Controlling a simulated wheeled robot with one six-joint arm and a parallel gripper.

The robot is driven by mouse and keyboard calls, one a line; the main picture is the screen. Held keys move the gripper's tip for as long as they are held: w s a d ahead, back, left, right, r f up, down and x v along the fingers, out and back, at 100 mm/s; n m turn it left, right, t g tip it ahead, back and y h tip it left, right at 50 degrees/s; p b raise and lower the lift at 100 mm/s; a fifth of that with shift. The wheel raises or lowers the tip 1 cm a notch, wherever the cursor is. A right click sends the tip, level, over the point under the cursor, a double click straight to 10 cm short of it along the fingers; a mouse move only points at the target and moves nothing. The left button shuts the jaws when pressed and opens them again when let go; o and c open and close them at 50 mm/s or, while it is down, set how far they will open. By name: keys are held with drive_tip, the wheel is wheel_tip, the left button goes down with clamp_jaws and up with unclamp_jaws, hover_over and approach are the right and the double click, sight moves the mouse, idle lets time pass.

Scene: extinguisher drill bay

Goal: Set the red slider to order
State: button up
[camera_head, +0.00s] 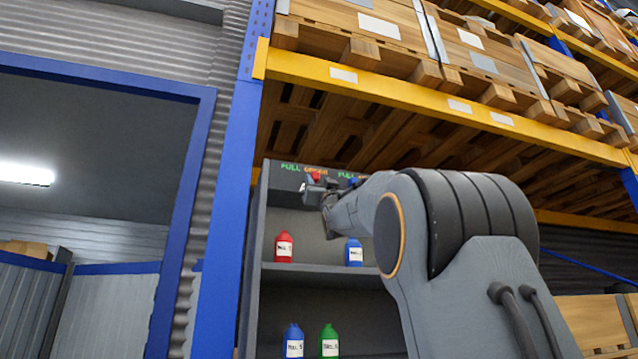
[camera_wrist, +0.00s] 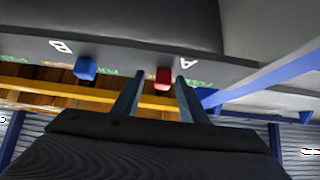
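The red slider (camera_head: 316,176) is a small red block on the front of the dark top panel (camera_head: 284,180) of the shelf unit. Green FULL and orange lettering run above it. In the wrist view the red slider (camera_wrist: 163,76) appears between the two fingers of my gripper (camera_wrist: 159,76), with a gap on each side and the green word and a white A to its right. My gripper (camera_head: 318,190) is open at the panel in the head view. I cannot tell whether a finger touches the slider. The finger hides part of the lettering.
A blue slider (camera_head: 354,181) sits to the right on the same panel, marked B in the wrist view (camera_wrist: 86,68). Below are a red bottle (camera_head: 283,247), blue bottle (camera_head: 354,253) and green bottle (camera_head: 329,342). A yellow rack beam (camera_head: 400,88) and pallets are overhead.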

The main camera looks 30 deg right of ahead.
drive_tip(key=b+v, duration=0.5)
drive_tip(key=v, duration=0.3)
drive_tip(key=shift+a+r, duration=0.1)
idle(0.7)
